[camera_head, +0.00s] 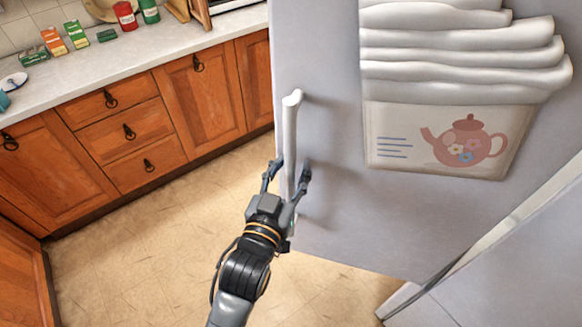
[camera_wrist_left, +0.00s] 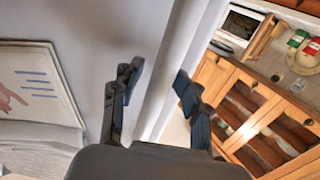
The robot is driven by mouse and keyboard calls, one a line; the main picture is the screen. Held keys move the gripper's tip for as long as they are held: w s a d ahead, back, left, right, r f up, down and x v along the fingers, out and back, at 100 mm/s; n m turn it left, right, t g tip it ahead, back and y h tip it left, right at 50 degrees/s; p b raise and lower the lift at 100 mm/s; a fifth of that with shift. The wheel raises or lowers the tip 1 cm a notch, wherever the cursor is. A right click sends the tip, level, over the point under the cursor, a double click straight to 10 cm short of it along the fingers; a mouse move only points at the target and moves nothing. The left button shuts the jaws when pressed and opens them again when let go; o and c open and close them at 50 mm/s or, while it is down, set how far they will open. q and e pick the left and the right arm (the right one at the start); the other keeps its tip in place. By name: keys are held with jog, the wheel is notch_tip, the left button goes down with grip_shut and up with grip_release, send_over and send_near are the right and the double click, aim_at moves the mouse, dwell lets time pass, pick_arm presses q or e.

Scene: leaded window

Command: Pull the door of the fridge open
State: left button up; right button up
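The fridge door (camera_head: 330,215) is a large pale grey panel in the head view, with its white vertical handle (camera_head: 290,135) near the left edge. I cannot tell for sure whether the door stands ajar. My left gripper (camera_head: 287,172) is at the lower part of the handle, with one finger on each side of it. In the left wrist view the fingers (camera_wrist_left: 158,82) are spread apart and the handle (camera_wrist_left: 185,60) passes between them. A gap shows beside the handle, so the gripper looks open around it. My right gripper is out of view.
A panel with a teapot picture (camera_head: 465,145) and folded white cloths (camera_head: 455,45) is on the door. Wooden cabinets (camera_head: 130,130) under a pale counter (camera_head: 140,55) line the left. The tiled floor (camera_head: 150,240) between is clear. A pale edge (camera_head: 510,225) runs diagonally at lower right.

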pick_arm(q)
jog(key=shift+s, duration=0.2)
jog(key=v, duration=1.1)
jog(key=shift+s, duration=0.3)
jog(key=shift+a, duration=0.1)
